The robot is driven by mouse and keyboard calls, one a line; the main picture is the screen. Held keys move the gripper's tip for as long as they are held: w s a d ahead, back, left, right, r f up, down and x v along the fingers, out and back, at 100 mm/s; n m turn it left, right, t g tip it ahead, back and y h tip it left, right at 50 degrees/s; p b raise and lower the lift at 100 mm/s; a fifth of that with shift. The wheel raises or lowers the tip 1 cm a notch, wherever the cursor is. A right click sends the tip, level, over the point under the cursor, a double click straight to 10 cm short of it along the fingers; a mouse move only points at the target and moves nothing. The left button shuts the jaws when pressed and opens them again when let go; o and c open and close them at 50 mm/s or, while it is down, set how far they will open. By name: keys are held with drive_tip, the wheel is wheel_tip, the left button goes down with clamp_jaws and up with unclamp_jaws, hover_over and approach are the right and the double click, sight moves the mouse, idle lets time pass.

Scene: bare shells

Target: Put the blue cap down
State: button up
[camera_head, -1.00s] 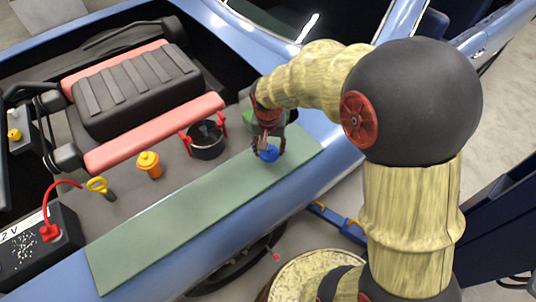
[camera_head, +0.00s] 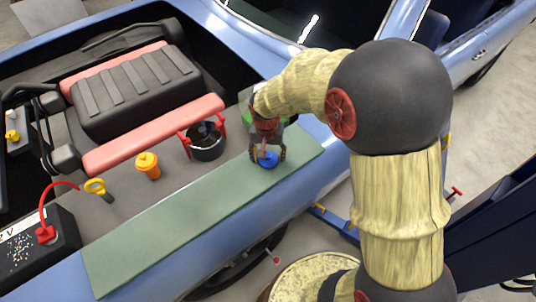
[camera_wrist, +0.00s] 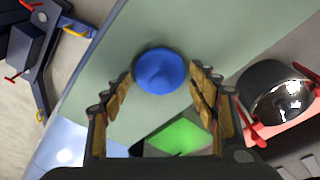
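The blue cap (camera_head: 268,160) rests on the green mat (camera_head: 190,215) near its far right end. In the wrist view the round blue cap (camera_wrist: 160,71) shows from above, with its raised knob in the middle. My gripper (camera_head: 268,154) is low over the mat, with one finger on each side of the cap. In the wrist view my gripper (camera_wrist: 160,74) is open, and a narrow gap shows between each fingertip and the cap.
A black pot with red clamps (camera_head: 207,140) stands in the engine bay near the mat. A bright green patch (camera_wrist: 180,136) shows beneath my gripper. An orange cap (camera_head: 148,165), a yellow-handled dipstick (camera_head: 97,187) and a black battery (camera_head: 40,250) are to the left. Most of the mat is bare.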

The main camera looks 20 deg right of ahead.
sight(268, 163)
drive_tip(key=shift+o, duration=0.5)
wheel_tip(268, 163, up, 13)
drive_tip(key=s+p, duration=0.2)
drive_tip(key=p, duration=0.1)
drive_tip(key=s+r+n+t, duration=0.2)
drive_tip(key=s+r, duration=0.4)
drive_tip(key=s, duration=0.4)
drive_tip(key=s+r+n+t, duration=0.2)
drive_tip(key=s+r+n, duration=0.1)
drive_tip(key=s+r, duration=0.4)
drive_tip(key=s, duration=0.3)
drive_tip(key=shift+y, duration=0.4)
